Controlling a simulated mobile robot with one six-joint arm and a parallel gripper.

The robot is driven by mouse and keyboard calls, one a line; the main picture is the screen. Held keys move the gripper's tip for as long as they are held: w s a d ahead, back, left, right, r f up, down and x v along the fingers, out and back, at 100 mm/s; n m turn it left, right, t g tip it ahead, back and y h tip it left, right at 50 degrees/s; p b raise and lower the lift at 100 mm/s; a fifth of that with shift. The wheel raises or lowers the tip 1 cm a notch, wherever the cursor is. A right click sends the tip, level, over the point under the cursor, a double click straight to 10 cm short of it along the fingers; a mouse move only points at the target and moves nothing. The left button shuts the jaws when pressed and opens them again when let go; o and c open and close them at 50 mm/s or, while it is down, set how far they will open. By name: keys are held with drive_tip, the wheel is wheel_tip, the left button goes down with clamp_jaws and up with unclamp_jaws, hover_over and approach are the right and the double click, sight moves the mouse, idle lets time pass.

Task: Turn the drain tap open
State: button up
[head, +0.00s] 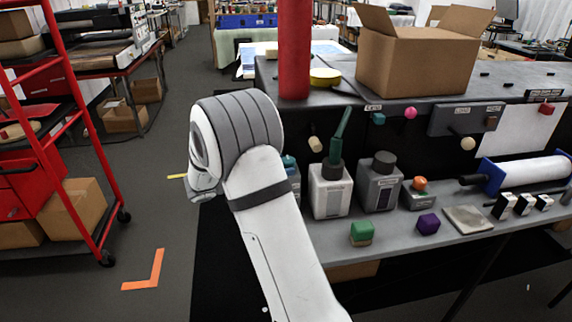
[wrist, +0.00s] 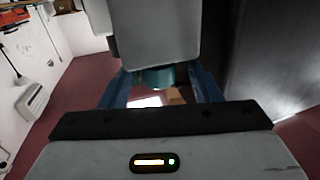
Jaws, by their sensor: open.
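My gripper (wrist: 161,82) shows in the wrist view with its two blue fingers apart. A teal rounded part (wrist: 154,76) shows in the gap between the fingers, under a pale grey block-like body (wrist: 156,35). I cannot tell whether this teal part is the drain tap, or whether the fingers touch it. In the head view my arm hides my gripper and whatever is in front of it. A small teal piece (head: 289,161) shows just right of my arm there. No drain tap can be made out for certain in the head view.
A red post (head: 294,50) rises behind my arm.

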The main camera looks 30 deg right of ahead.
drive_tip(key=a, duration=0.5)
drive_tip(key=shift+w, duration=0.15)
